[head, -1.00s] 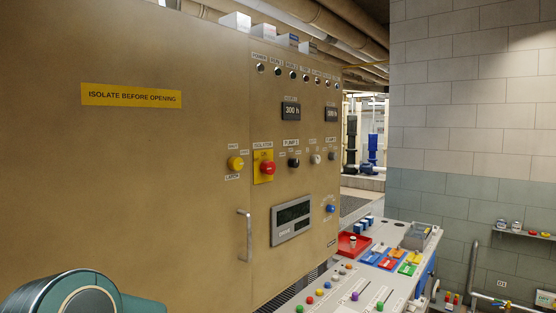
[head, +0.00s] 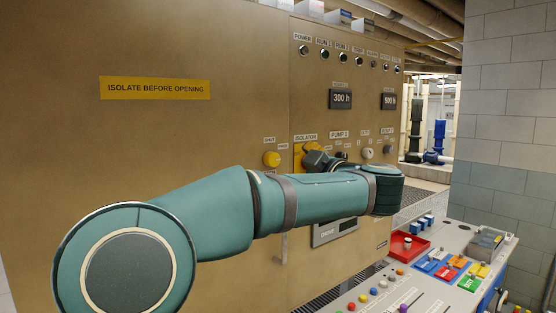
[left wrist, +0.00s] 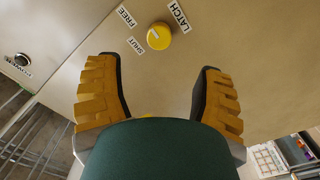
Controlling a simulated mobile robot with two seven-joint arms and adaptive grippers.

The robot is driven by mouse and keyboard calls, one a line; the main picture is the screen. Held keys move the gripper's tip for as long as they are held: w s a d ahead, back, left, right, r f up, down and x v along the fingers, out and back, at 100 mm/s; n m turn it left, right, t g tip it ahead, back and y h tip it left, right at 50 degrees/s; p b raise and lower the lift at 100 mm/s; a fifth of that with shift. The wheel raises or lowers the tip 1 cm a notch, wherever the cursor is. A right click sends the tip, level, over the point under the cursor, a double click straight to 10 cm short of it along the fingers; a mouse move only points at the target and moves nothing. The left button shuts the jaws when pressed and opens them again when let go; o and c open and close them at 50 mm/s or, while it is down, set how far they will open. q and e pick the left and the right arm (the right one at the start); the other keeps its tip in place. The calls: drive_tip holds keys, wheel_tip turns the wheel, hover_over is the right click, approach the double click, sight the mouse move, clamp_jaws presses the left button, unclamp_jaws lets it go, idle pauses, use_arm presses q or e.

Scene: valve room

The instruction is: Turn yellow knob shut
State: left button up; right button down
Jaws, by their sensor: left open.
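The yellow knob (head: 271,159) sits on the tan cabinet door, left of the isolator plate. It also shows at the top of the left wrist view (left wrist: 158,36), with a pale mark on its face and labels reading FREE, SHUT and LATCH around it. I cannot tell exactly which label the mark points at. My left gripper (left wrist: 157,68) is open and empty, its two yellow-padded fingers spread below the knob in that view and apart from it. My right gripper is out of view.
A sloping console (head: 440,240) with buttons and a red tray (head: 408,246) stands at lower right.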

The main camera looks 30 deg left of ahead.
sight(275, 160)
use_arm(q)
drive_tip(key=x, duration=0.9)
drive_tip(key=shift+w+a+p, duration=0.25)
drive_tip(key=shift+p, duration=0.05)
clamp_jaws()
